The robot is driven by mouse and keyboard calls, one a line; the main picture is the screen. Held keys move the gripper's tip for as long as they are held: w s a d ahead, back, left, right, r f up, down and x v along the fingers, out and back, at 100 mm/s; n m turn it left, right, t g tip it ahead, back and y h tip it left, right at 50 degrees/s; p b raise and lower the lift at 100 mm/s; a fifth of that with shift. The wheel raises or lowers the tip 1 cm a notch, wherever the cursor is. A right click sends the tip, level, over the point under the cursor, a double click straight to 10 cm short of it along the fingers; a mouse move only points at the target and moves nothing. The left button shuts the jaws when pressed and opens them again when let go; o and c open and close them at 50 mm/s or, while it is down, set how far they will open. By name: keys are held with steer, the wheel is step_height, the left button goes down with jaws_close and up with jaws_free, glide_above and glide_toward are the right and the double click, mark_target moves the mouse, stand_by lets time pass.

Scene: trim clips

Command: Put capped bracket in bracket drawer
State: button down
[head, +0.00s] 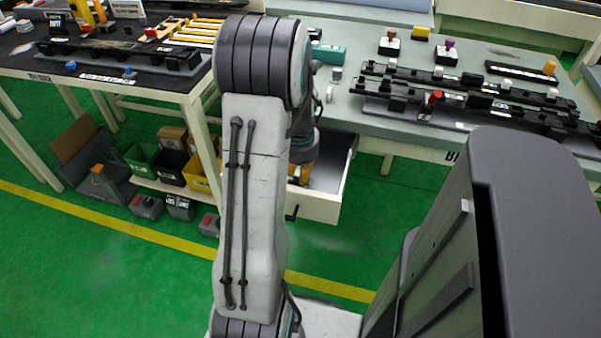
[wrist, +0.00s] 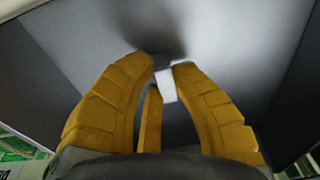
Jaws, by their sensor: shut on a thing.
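The drawer (head: 318,207) is pulled open under the right-hand workbench, and its inside looks grey. My gripper (head: 300,173) reaches down into the drawer opening, partly hidden behind my arm. In the wrist view my yellow gripper fingers (wrist: 166,66) are closed in on a small pale piece, the bracket (wrist: 167,86), at their tips. The grey drawer floor (wrist: 235,45) fills the view beyond it. I cannot tell whether the bracket touches the floor, and its cap cannot be made out. The head view does not show the bracket.
The right workbench (head: 365,118) carries black rails with clips, coloured knobs and a teal box (head: 329,54). The left bench (head: 110,76) has a shelf below with a green bin (head: 140,160) and other bins. Green floor lies open in front of the drawer.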

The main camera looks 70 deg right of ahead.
mark_target(299, 175)
steer(key=shift+f, duration=0.1)
steer(key=c, duration=1.6)
jaws_free()
steer(key=shift+f, duration=0.1)
steer(key=o, duration=0.4)
step_height(299, 175, up, 12)
steer(key=a+p, duration=0.1)
steer(key=p, duration=0.1)
steer(key=shift+a+r, duration=0.15)
steer(key=shift+r, duration=0.05)
